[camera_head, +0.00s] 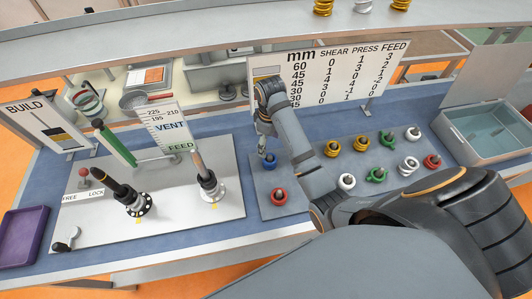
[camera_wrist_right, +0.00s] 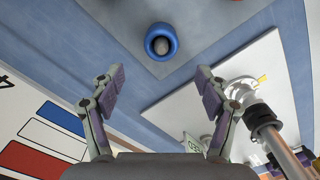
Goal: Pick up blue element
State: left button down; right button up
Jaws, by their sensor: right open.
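The blue element (camera_wrist_right: 161,42) is a blue ring around a grey peg, seen at the top middle of the right wrist view. In the head view the blue element (camera_head: 269,160) sits on the grey plate, partly hidden by my right gripper (camera_head: 266,146) just above it. In the wrist view my right gripper (camera_wrist_right: 155,95) is open and empty, its two fingers apart, with the blue element beyond the fingertips and between their lines. I cannot tell the exact height gap. My left gripper does not show.
A red element (camera_head: 279,196) stands on a peg in front of the blue one. Yellow, green, white and red elements (camera_head: 376,175) stand to the right. A lever panel (camera_head: 165,200) is at left, a chart board (camera_head: 330,75) behind, a grey bin (camera_head: 490,130) at far right.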

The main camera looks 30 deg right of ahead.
aim_at(270, 156)
jog(key=shift+s+f+b, duration=0.7)
jog(key=shift+f+b, duration=0.3)
jog(key=shift+b, duration=0.15)
jog(key=shift+w+f+b, duration=0.15)
jog(key=shift+f+b, duration=0.65)
jog(key=shift+f, duration=0.1)
jog(key=shift+w+f+b, duration=0.3)
jog(key=shift+f+b, duration=0.25)
jog(key=shift+f, duration=0.15)
jog(key=shift+w+f, duration=0.2)
jog(key=shift+w, duration=0.1)
jog(key=shift+s+f+b, duration=0.15)
jog(key=shift+f+b, duration=0.3)
jog(key=shift+b, duration=0.1)
notch_tip(270, 156, down, 3)
jog(key=shift+s+f, duration=0.1)
jog(key=shift+s, duration=0.05)
jog(key=shift+f, duration=0.35)
jog(key=c, duration=1.4)
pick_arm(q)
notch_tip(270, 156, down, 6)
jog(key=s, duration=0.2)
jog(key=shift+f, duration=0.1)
pick_arm(e)
jog(key=shift+r, duration=0.15)
